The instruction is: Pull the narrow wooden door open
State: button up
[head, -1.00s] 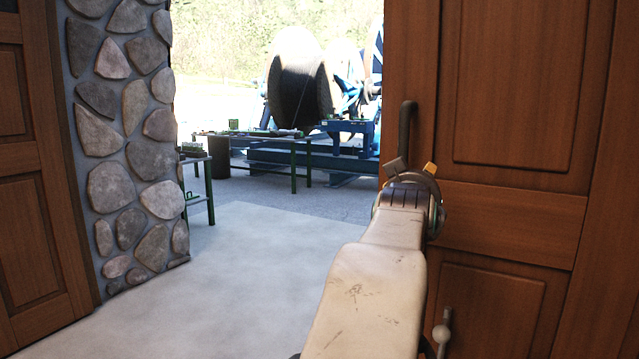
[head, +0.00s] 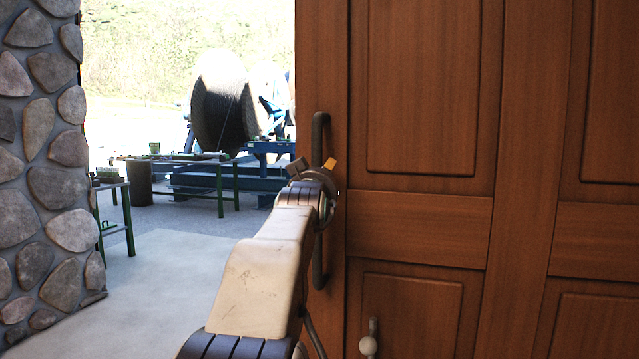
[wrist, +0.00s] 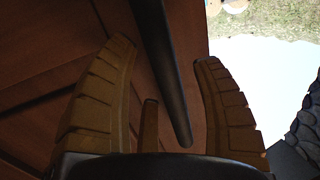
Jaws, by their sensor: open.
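The wooden door (head: 420,225) fills the right of the head view, with raised panels and its free edge at the left. A dark vertical bar handle (head: 321,135) runs along that edge; its lower end shows below my wrist. My gripper (head: 312,165) is at the handle's middle height, fingertips up against it in the picture. In the wrist view the handle (wrist: 163,65) passes between the two spread fingers, with space on both sides. The jaws are open and not clamped on the bar. My forearm hides part of the handle.
A stone pillar (head: 45,170) stands at the left. Between it and the door is an open gap with pale floor (head: 165,275). Beyond are green-legged tables (head: 220,190) and a large cable reel (head: 222,110). A small knobbed lever (head: 369,345) shows low before the door.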

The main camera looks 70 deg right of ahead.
jog(key=shift+w+d, duration=0.1)
jog(key=shift+d, duration=0.5)
jog(key=shift+c, duration=0.2)
grip_shut()
